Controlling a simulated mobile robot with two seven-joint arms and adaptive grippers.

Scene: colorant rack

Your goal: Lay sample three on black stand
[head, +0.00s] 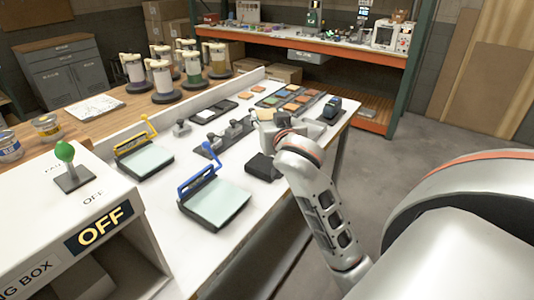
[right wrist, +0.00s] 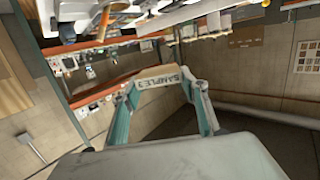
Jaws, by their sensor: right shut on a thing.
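My right gripper (head: 268,122) is over the white table, its wrist partly hiding the fingers. In the right wrist view the right gripper (right wrist: 160,82) is shut on a tan block, sample three (right wrist: 165,75), with "SAMPLE" lettering on its edge. In the head view a tan patch of sample three (head: 264,114) shows at the fingers, above the table. A black block-like stand (head: 262,167) sits on the table just below the gripper, partly hidden by my arm; I cannot tell for sure that it is the named stand. My left gripper is not in view.
Colour tiles (head: 285,97) in a dark tray lie beyond the gripper. A dark blue device (head: 331,107) stands at the far right end. Blue-handled (head: 215,200) and yellow-handled (head: 145,158) plates lie left. Weights on a dark base (head: 230,138) stand beside the gripper. A box marked OFF (head: 100,230) is near left.

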